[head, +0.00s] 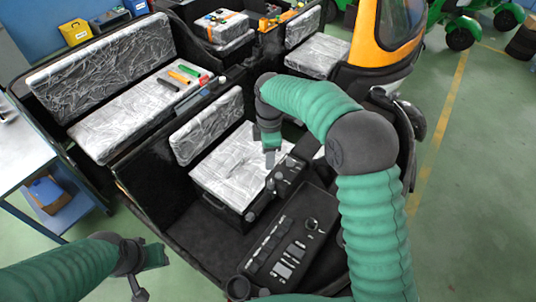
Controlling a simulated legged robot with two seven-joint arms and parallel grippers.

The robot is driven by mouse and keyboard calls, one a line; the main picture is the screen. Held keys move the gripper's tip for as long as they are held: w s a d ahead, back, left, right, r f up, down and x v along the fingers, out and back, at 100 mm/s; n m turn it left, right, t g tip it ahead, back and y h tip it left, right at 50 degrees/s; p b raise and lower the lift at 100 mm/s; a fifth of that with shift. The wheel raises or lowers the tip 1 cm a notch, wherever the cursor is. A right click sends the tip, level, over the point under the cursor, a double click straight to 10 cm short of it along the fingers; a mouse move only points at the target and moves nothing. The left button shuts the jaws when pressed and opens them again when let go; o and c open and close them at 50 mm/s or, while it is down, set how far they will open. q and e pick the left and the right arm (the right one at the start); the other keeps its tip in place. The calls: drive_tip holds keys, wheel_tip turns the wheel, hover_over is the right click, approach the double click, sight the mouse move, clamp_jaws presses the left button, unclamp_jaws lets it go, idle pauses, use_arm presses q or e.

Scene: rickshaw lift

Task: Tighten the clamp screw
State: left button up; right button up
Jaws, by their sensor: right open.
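My right arm reaches over the vehicle's front, and its gripper (270,160) points down above the edge of the plastic-wrapped front seat (225,172). It is open, and nothing shows between its fingers. A dark block with small grey knobs (283,178) sits just below and to the right of it, apart from the fingertips as far as I can see. I cannot make out which part is the clamp screw. My left gripper (148,272) is at the lower left, outside the vehicle's side and away from the seat; its fingers are too unclear to read.
A black panel with switches (290,248) lies in front of the seat. Colored tools (184,75) lie on the wrapped rear bench (130,110). A white-topped table (18,150) stands at left. Green floor (475,200) is clear at right.

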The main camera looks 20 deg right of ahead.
use_arm(q)
drive_tip(key=shift+d+r, duration=0.35)
drive_tip(key=shift+r, duration=0.1)
use_arm(e)
wheel_tip(320, 180, up, 21)
drive_tip(key=shift+w+d, duration=0.15)
drive_tip(key=shift+d, duration=0.15)
idle(0.4)
use_arm(q)
drive_tip(key=shift+d, duration=0.1)
use_arm(e)
drive_tip(key=shift+f, duration=0.15)
